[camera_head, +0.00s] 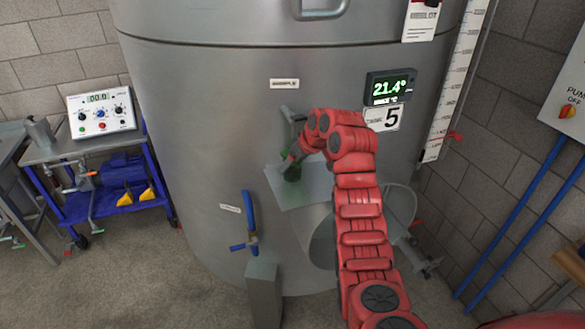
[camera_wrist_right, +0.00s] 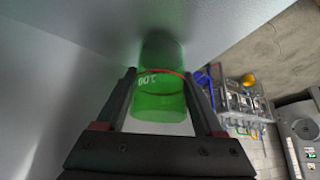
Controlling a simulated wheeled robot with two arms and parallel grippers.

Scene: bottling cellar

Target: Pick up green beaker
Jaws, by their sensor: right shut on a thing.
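The green beaker (camera_wrist_right: 160,98) has white marking and a thin red line, and stands between the two fingers of my right gripper (camera_wrist_right: 168,92) in the right wrist view. The fingers are shut on its sides. In the head view the beaker (camera_head: 292,172) is a small green shape at the end of my right arm, over a grey metal shelf (camera_head: 310,194) on the tank's front. My right gripper (camera_head: 293,160) is partly hidden by its own wrist there. I cannot tell whether the beaker touches the shelf. My left gripper is not in view.
The big steel tank (camera_head: 200,110) stands close behind the shelf. A tap with a blue handle (camera_head: 250,222) sticks out left of the shelf. A blue cart (camera_head: 110,205) with a control box (camera_head: 101,110) stands at the left. Blue pipes (camera_head: 515,225) run at the right.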

